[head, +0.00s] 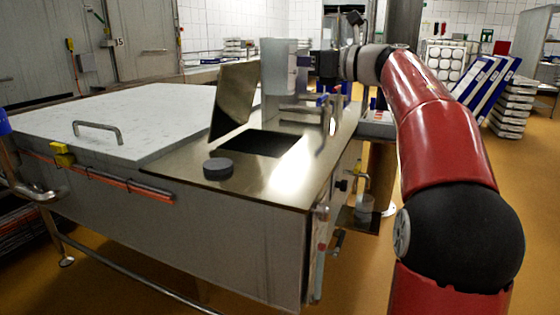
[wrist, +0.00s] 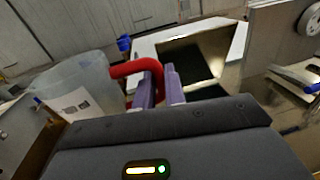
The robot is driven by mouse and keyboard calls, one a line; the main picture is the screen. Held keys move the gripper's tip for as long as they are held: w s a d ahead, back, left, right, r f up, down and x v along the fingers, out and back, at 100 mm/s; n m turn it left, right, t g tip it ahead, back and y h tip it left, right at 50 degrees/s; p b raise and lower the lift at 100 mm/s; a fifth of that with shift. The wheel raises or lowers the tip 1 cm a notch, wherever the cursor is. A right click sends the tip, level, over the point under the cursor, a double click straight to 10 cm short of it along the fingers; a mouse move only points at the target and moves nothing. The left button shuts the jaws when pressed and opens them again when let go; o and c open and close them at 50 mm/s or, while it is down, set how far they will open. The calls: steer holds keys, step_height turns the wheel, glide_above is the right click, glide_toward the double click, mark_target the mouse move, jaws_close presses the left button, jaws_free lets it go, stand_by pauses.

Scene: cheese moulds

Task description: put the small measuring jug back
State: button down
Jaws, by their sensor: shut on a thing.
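My gripper (head: 304,61) is at the far end of the steel table, above its top. In the wrist view, my gripper (wrist: 159,86) has its purple-grey fingers shut on the red handle of a clear measuring jug (wrist: 82,90). The jug has a pale label with dark marks and appears slightly tilted in that view. In the head view, the jug (head: 277,66) is left of my gripper, behind the raised lid. A smaller clear container (head: 365,207) stands on a low shelf at the table's right side.
The steel table (head: 190,182) has a raised lid (head: 233,100), a dark opening (head: 265,142) and a dark round disc (head: 218,168). A white cover (head: 150,110) lies to the left. Valves and pipes (head: 322,105) stand near the jug. Stacked trays (head: 512,108) are at the right.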

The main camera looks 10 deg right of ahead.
step_height(320, 180, down, 19)
steer(key=b, duration=0.3)
steer(key=shift+s+f+b, duration=0.1)
steer(key=shift+s+b, duration=0.05)
steer(key=shift+b, duration=0.2)
steer(key=c, duration=1.5)
jaws_free()
steer(key=shift+o, duration=0.2)
